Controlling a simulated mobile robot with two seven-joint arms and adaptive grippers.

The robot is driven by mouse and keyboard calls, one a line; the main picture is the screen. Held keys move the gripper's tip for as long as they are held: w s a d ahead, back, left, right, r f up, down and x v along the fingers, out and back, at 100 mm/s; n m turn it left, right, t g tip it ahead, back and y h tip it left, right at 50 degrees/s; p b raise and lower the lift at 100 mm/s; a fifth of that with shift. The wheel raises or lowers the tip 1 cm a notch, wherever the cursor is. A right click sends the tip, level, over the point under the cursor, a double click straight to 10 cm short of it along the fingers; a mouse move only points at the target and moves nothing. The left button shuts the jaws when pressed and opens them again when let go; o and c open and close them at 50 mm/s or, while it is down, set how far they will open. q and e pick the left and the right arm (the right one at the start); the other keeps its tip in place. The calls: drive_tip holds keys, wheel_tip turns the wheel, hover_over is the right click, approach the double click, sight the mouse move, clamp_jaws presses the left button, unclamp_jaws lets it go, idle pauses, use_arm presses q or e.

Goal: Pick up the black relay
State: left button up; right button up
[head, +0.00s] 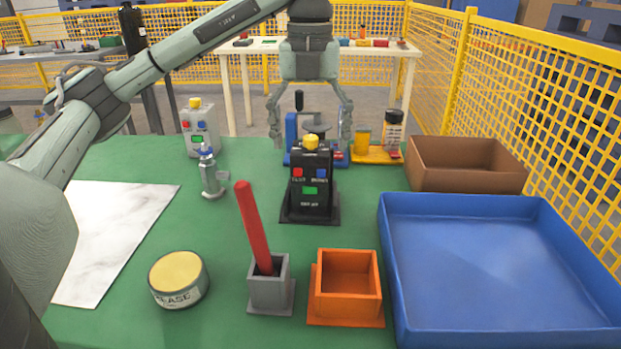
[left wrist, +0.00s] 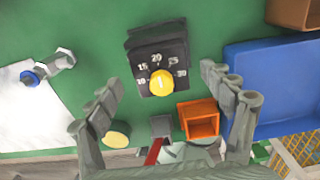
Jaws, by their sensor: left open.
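The black relay (head: 311,178) stands upright on a dark base in the middle of the green table. It has a yellow knob on top and red, blue and green patches on its front. In the left wrist view the relay (left wrist: 150,50) shows from above, with its knob and number scale facing the camera. My left gripper (head: 311,142) points down above the relay, with its fingers spread wide to either side. The fingers are open and empty, and they appear apart from the relay. My right gripper is not in view.
A grey relay-like box (head: 199,129) and a metal valve (head: 211,176) stand to the left. A blue fixture (head: 291,130) is close behind. In front are an orange bin (head: 347,290), a grey holder (head: 270,290) with a red stick, and a tin (head: 178,279). A blue tray (head: 490,255) is right.

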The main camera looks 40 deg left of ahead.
sight(311, 175)
use_arm(q)
drive_tip(key=shift+w+a+f, duration=0.1)
drive_tip(key=shift+w+f, duration=0.1)
drive_tip(key=shift+w, duration=0.05)
drive_tip(key=shift+f, duration=0.35)
drive_tip(key=f, duration=0.2)
drive_tip(key=shift+s+f, duration=0.2)
drive_tip(key=shift+f, duration=0.2)
wheel_tip(311, 175, down, 3)
drive_tip(key=shift+r, duration=0.2)
drive_tip(key=shift+f, duration=0.6)
drive_tip(key=shift+w, duration=0.1)
drive_tip(key=c, duration=1.5)
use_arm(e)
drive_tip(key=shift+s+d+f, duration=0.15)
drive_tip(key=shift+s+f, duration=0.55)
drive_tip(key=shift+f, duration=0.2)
use_arm(q)
drive_tip(key=shift+r, duration=0.1)
drive_tip(key=shift+c, duration=0.2)
